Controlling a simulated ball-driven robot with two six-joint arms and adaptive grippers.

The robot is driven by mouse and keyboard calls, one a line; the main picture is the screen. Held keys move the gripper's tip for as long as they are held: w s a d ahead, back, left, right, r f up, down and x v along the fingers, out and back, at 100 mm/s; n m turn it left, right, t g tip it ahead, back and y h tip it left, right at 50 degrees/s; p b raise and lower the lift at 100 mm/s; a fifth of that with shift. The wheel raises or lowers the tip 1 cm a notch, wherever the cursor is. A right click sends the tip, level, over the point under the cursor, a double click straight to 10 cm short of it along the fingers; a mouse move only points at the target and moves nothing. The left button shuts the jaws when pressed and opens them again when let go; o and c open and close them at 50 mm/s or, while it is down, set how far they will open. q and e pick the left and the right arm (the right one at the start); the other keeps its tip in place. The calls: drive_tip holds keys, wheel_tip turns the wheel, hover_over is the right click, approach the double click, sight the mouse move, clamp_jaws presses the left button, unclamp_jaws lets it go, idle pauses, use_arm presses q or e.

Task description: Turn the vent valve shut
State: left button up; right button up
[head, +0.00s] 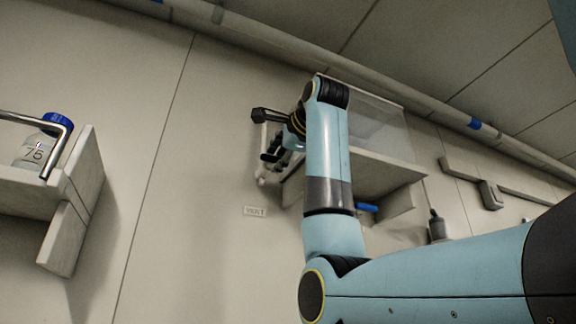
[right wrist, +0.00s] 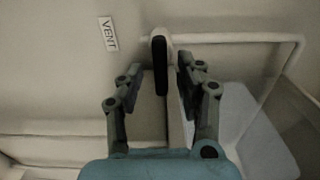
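The vent valve's black handle (right wrist: 160,65) shows in the right wrist view at the end of a pale pipe (right wrist: 235,38), beside the VENT label (right wrist: 108,34). My right gripper (right wrist: 157,70) is open, with one finger on each side of the handle. Gaps show between handle and fingers, the narrower one on the right; I cannot tell how deep the handle sits between them. In the head view my right gripper (head: 264,136) is at the wall above the VENT label (head: 254,211), partly hidden by my forearm. My left gripper is not in view.
A shelf box with a clear panel (head: 378,128) is on the wall just right of my gripper, partly behind my forearm. At left, a shelf (head: 88,165) holds a blue-capped bottle (head: 38,150) behind a metal rail. The wall between is bare.

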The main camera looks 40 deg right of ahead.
drive_tip(key=v, duration=1)
drive_tip(key=shift+s, duration=0.2)
drive_tip(key=shift+a, duration=0.1)
